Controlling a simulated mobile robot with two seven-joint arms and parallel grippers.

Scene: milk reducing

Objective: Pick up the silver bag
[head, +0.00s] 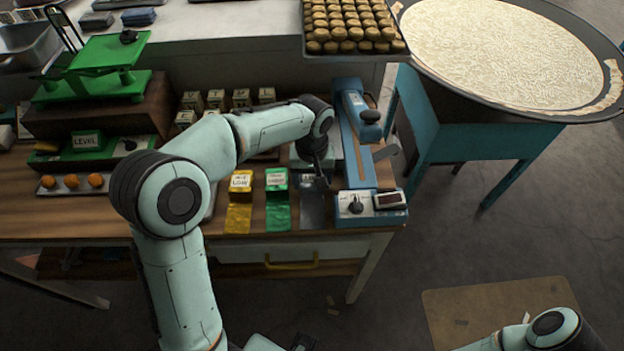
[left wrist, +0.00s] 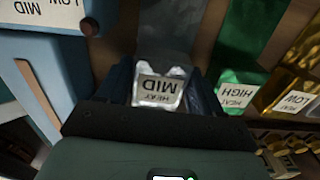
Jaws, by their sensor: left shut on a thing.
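The silver bag (left wrist: 160,88) has a label with the word MID and sits between the two dark fingers of my left gripper in the left wrist view. In the head view the lower part of the silver bag (head: 312,208) shows on the wooden table, at the left side of the blue device. My left gripper (head: 318,178) reaches down onto its top and is shut on it; the wrist hides part of it.
A blue device (head: 358,165) with a knob stands close on the right. Several small boxes and a green scale (head: 95,75) are behind. A wide pan (head: 510,55) stands at right.

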